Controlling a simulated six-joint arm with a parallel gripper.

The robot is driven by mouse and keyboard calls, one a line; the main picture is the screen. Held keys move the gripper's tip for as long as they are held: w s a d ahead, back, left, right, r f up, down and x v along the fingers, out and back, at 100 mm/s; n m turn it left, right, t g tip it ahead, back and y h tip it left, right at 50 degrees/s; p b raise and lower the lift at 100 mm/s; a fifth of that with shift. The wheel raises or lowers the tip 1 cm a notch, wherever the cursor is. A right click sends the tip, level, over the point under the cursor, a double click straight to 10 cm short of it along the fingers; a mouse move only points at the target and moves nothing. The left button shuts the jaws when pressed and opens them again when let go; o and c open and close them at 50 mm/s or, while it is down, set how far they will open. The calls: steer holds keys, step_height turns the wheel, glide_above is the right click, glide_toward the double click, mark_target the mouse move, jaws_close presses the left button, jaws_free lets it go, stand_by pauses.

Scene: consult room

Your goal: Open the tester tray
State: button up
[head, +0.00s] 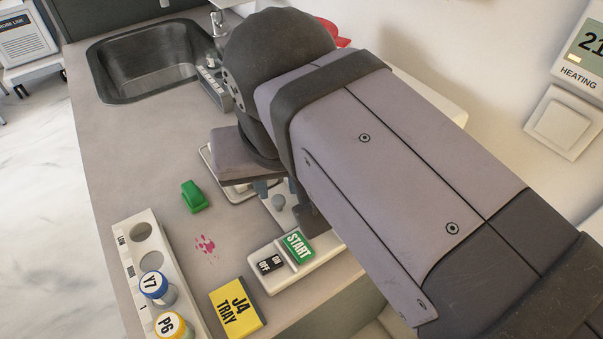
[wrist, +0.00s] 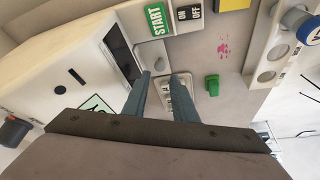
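The tester (wrist: 72,85) is a white box in the wrist view, with a dark slot or window (wrist: 121,52) in its side facing me. Its START button (head: 298,246) is green, beside a black ON/OFF switch (head: 270,262). A small grey knob (head: 278,201) stands on a pale part beside my gripper in the head view; I take it for the tray's handle. My gripper (wrist: 163,75) points down near this part, its two blue-grey fingers apart and nothing seen held. My arm hides most of the tester in the head view.
A sink (head: 150,60) is at the back.

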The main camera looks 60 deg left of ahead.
mark_target(278, 199)
steer(key=shift+b+x, duration=0.35)
steer(key=shift+x, duration=3)
